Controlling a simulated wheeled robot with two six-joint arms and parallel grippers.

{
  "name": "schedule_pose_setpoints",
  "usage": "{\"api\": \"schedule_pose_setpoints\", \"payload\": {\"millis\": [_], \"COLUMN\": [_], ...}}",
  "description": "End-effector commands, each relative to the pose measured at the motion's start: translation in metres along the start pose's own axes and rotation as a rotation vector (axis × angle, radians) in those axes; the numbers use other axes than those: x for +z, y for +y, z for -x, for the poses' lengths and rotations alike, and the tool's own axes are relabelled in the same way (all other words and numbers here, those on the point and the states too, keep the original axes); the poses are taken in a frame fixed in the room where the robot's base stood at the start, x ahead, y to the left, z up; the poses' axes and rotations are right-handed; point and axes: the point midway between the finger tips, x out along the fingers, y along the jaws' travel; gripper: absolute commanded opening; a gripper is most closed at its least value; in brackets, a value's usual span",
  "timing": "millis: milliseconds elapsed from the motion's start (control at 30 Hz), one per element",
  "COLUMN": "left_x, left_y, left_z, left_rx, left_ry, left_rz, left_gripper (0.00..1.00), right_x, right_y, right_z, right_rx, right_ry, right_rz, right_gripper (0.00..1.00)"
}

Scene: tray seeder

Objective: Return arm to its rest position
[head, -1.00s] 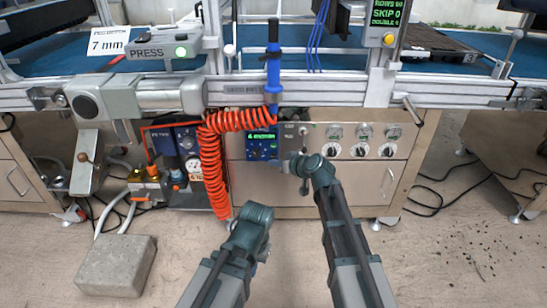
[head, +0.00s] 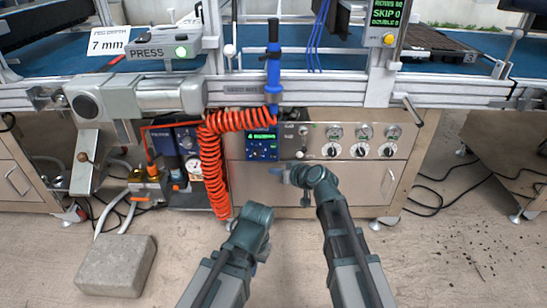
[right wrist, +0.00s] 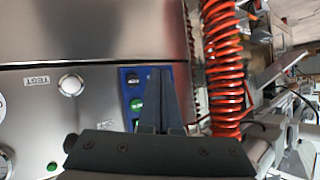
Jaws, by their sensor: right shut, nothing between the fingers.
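My right gripper (head: 283,173) is at the end of the right arm, in front of the cabinet's metal front and just below the blue control panel (head: 262,147). In the right wrist view its fingers (right wrist: 157,98) are together and empty. They cover part of the blue panel (right wrist: 132,82), where a green button shows. I cannot see the fingers touching anything. My left arm (head: 248,220) is folded low at the bottom middle. Its gripper is hidden.
A coiled orange hose (head: 212,165) hangs left of the panel; it is close on the right in the wrist view (right wrist: 222,70). Knobs (head: 364,150) line the cabinet at right. A stone block (head: 115,266) lies on the floor at left. Open floor is at right.

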Motion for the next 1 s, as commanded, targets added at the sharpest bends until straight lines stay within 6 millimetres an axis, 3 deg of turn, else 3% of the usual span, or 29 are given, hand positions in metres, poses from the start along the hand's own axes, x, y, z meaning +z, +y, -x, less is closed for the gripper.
{"api": "schedule_pose_setpoints", "payload": {"millis": [233,367,467,533,700,900,1000], "left_x": [0.0,0.001,0.002,0.003,0.005,0.007,0.008], "left_y": [0.0,-0.002,-0.004,-0.006,-0.009,-0.012,-0.015], "left_z": [0.001,0.017,0.042,0.06,0.09,0.118,0.14], "left_rx": [0.0,0.0,-0.001,-0.001,-0.002,-0.003,-0.002], "left_ry": [0.0,0.0,-0.001,-0.001,-0.002,-0.003,-0.003], "left_rz": [0.0,-0.001,-0.004,-0.006,-0.01,-0.013,-0.013], "left_gripper": [0.0,0.0,0.0,0.0,0.0,0.0,0.0], "right_x": [0.0,0.013,0.045,0.073,0.123,0.144,0.123], "right_y": [-0.001,-0.025,-0.061,-0.082,-0.1,-0.101,-0.102], "right_z": [0.001,0.012,0.039,0.068,0.141,0.225,0.237], "right_rx": [-0.001,-0.027,-0.045,-0.026,0.12,0.366,0.385], "right_ry": [-0.004,-0.1,-0.3,-0.478,-0.826,-1.089,-1.1], "right_rz": [0.0,0.009,0.019,0.02,0.005,-0.021,-0.029], "right_gripper": [0.0,0.0,0.0,0.0,0.0,0.0,0.0]}}
